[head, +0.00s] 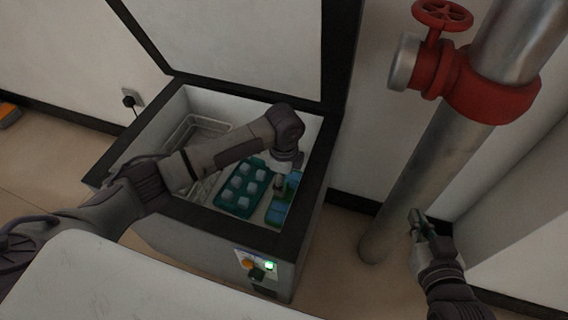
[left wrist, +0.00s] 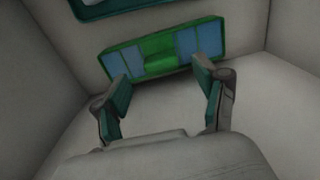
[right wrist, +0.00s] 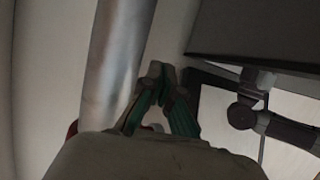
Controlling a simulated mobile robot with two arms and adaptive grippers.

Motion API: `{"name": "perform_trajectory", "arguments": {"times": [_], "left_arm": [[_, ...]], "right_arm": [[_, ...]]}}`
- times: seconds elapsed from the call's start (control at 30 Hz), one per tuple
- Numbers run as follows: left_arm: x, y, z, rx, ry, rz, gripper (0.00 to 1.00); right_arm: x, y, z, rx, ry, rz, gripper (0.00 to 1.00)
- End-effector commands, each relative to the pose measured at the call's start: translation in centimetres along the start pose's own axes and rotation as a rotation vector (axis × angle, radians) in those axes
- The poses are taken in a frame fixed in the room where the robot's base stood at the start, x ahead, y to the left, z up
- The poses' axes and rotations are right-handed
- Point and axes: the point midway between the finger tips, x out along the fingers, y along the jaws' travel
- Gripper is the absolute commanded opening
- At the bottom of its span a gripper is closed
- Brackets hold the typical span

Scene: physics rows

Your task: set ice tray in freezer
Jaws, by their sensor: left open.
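The teal ice tray (head: 232,199) with several pale cubes lies inside the open chest freezer (head: 313,180), left of my left gripper in the head view. Its edge also shows at the top of the left wrist view (left wrist: 100,11). My left gripper (head: 281,186) is down inside the freezer, open and empty. A green and blue box (left wrist: 160,60) lies just beyond its fingertips, apart from the tray; the arm partly hides it in the head view. My right gripper (right wrist: 160,72) is outside the freezer by the metal pipe, its fingertips together with nothing visible between them.
A wire basket (head: 185,134) sits in the freezer's left part, partly behind my left arm. The raised lid (head: 235,40) stands at the back. A thick metal pipe (head: 430,150) with a red valve wheel (head: 443,14) rises right of the freezer, near my right gripper.

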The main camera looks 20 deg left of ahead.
Motion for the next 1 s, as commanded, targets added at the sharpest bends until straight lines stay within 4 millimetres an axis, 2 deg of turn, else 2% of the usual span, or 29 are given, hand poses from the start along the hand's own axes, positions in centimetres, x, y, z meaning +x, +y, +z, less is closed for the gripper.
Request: {"name": "perform_trajectory", "arguments": {"times": [0.03, 0.2, 0.4, 0.6, 1.0], "left_arm": [[-1.2, -0.1, 0.0, 0.0, 0.001, -0.003, 0.72], [-3.3, 0.0, 0.0, -0.001, 0.002, -0.001, 0.72], [-4.7, 0.0, 0.0, 0.0, 0.001, -0.001, 0.72], [-4.9, 0.0, 0.0, -0.001, 0.001, 0.0, 0.72], [-4.9, 0.0, 0.0, -0.001, 0.001, 0.0, 0.72]], "right_arm": [[-0.4, 0.2, 0.9, 0.0, -0.066, 0.004, 0.0], [-1.6, 0.7, 4.3, 0.001, -0.256, 0.016, 0.0], [-2.8, 1.0, 6.6, 0.003, -0.384, 0.023, 0.0], [-3.2, 1.0, 7.2, 0.004, -0.418, 0.025, 0.0], [-3.1, 1.0, 7.2, 0.004, -0.416, 0.025, 0.0]]}}
